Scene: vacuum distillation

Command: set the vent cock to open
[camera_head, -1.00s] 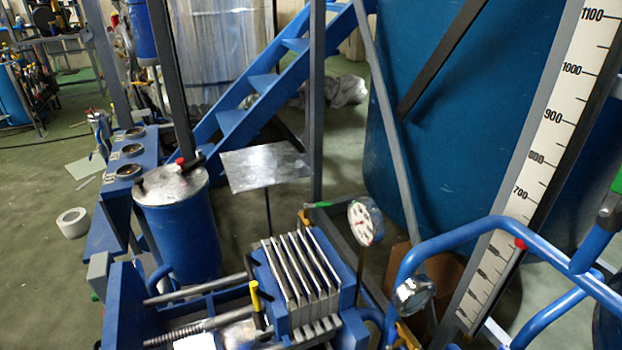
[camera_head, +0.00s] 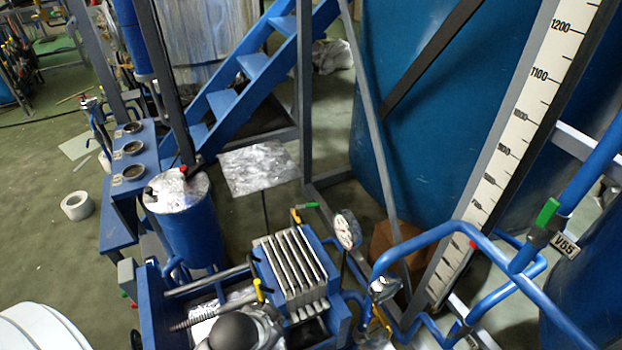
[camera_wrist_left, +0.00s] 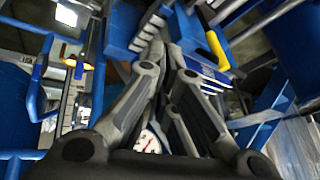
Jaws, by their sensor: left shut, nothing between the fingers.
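No label in view reads vent, so I cannot tell which valve is the vent cock. A small green-handled cock (camera_head: 306,206) with a yellow part stands behind the plate stack, left of a round white dial gauge (camera_head: 347,230). My left gripper (camera_wrist_left: 166,45) is shut and empty in the left wrist view, near a yellow handle (camera_wrist_left: 217,50). In the head view, its fingertips are not visible. My right gripper is out of view.
The plate stack (camera_head: 290,265) on its blue frame fills the lower middle. A blue drum (camera_head: 190,235) with a silver lid stands left of it. A tall white scale (camera_head: 540,90) and blue pipes (camera_head: 440,234) crowd the right. Open green floor lies at far left.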

